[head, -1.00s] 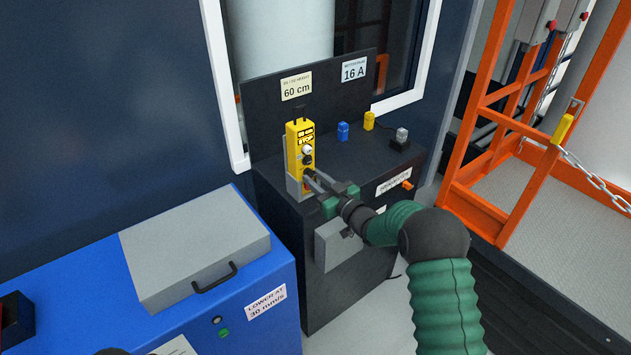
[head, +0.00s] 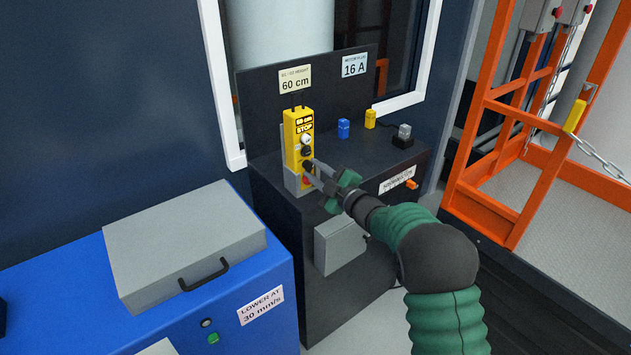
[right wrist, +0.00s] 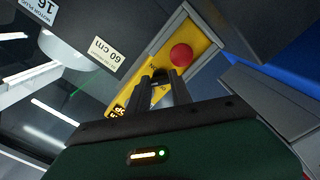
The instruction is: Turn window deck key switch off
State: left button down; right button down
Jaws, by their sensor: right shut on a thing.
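A yellow control pendant (head: 292,130) stands upright in a grey holder on the dark console. It has a STOP label, a white knob and a dark key switch on its front. My right gripper (head: 312,170) reaches it from the right and is shut on the key switch, low on its face. In the right wrist view the fingertips (right wrist: 160,84) close on the dark key switch (right wrist: 160,76), beside a red mushroom button (right wrist: 181,55). The fingers hide most of the key, so its exact setting cannot be read. My left gripper is not in view.
The dark console (head: 275,215) carries small blue (head: 343,129), yellow (head: 370,119) and grey (head: 403,136) parts. A blue cabinet (head: 262,325) with a grey lidded case (head: 185,245) stands left. An orange gate frame (head: 490,215) with a chain stands right.

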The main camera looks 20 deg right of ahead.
jog(key=n+b, duration=0.3)
jog(key=shift+f+n+b, duration=0.3)
jog(key=shift+f, duration=0.05)
jog(key=shift+r+n+b, duration=0.1)
jog(key=shift+n+b, duration=1.55)
jog(key=shift+n, duration=0.15)
jog(key=shift+a, duration=0.1)
